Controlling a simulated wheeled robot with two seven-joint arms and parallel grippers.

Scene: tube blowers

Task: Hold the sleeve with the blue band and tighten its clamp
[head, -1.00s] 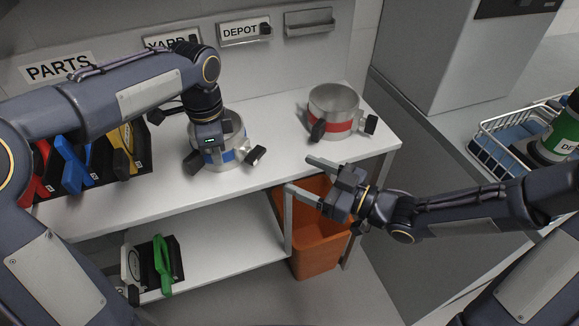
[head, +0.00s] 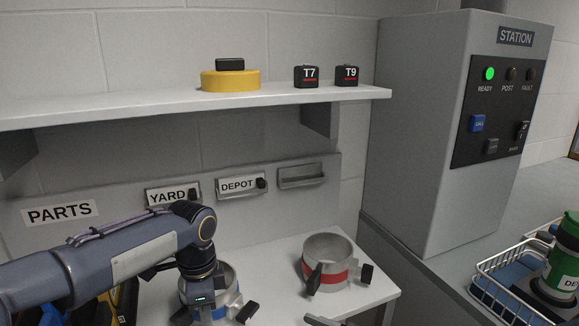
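The sleeve with the blue band (head: 231,277) stands on the white bench at the bottom of the head view, partly cut off and partly behind my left arm. Its black clamp knob (head: 246,312) sticks out at the right. My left gripper (head: 204,318) points down at the near side of this sleeve; its fingertips are hidden, so I cannot tell whether it is shut on it. Only a grey fingertip of my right gripper (head: 318,321) shows at the bottom edge, right of the blue-banded sleeve and apart from it.
A red-banded sleeve (head: 340,276) with black knobs stands right on the bench. The STATION cabinet (head: 418,130) shows a green READY light. A wire basket (head: 487,268) is right.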

